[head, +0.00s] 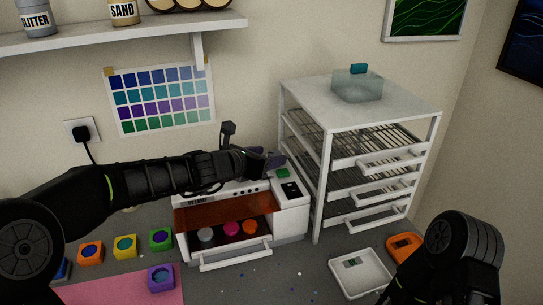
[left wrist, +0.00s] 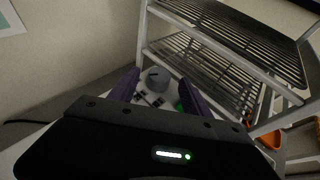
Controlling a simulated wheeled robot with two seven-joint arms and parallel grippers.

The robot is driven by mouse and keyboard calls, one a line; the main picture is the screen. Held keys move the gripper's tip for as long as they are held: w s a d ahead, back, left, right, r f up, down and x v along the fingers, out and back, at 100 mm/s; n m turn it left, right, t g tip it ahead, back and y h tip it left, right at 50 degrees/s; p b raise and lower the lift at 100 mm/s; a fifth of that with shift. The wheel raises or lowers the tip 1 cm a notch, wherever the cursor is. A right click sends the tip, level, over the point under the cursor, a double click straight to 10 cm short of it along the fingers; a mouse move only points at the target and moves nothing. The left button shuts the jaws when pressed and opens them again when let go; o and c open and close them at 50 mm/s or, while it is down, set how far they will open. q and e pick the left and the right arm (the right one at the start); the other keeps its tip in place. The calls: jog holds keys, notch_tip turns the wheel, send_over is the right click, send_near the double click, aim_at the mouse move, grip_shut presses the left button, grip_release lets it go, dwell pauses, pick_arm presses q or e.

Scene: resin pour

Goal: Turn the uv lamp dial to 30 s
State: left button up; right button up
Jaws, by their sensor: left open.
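The UV lamp (head: 292,212) is a white box with an orange front window, standing on the bench in the head view. My left gripper (head: 264,160) is over its top, near the back. In the left wrist view, the grey round dial (left wrist: 157,79) sits on the lamp top, between and beyond the two purple fingers of my open left gripper (left wrist: 160,88). I cannot tell whether the fingers touch it. Small dark marks lie beside the dial; its setting is too small to read. In the head view the gripper hides the dial. My right gripper is not visible.
A white drying rack (head: 330,150) with wire shelves stands close to the lamp's right. A green button (head: 283,173) is on the lamp top. Coloured pots lie in the lamp's open front. Coloured blocks (head: 161,239) stand to the left.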

pick_arm(q)
jog(key=shift+x, duration=1.2)
jog(key=shift+c, duration=0.2)
grip_shut()
